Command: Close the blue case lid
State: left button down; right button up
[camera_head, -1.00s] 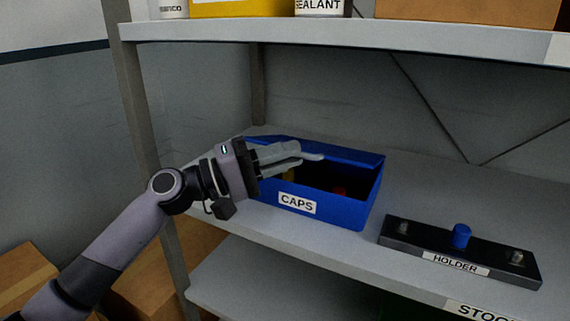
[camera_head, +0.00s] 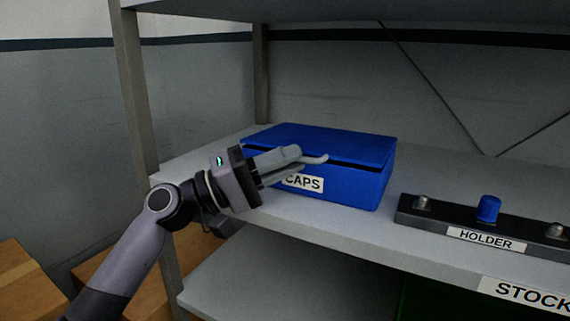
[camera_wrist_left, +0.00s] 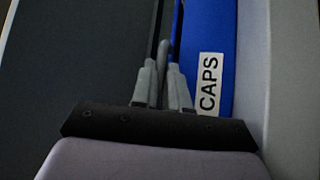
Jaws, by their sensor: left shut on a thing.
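The blue case (camera_head: 352,187) with a CAPS label sits on the grey shelf. Its blue lid (camera_head: 325,138) lies almost flat over it, with a thin dark gap along the front edge. My left gripper (camera_head: 299,159) is at the front of the case, shut on the light grey lid handle (camera_head: 318,159), whose end sticks out past the fingers. In the left wrist view the fingers (camera_wrist_left: 162,68) are close together around the grey handle, with the case front (camera_wrist_left: 222,35) beside them. The inside of the case is hidden. My right gripper is not in view.
A black holder (camera_head: 425,219) with a blue cap (camera_head: 488,208) and metal posts stands on the shelf right of the case. A shelf upright (camera_head: 135,100) stands left, near my left arm. Cardboard boxes (camera_head: 25,285) are at lower left.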

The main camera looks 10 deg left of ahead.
pick_arm(q)
jog(key=shift+f, duration=0.1)
jog(key=c, duration=1.2)
grip_release()
jog(key=shift+w, duration=0.1)
jog(key=b+v, duration=0.1)
jog(key=v, duration=0.6)
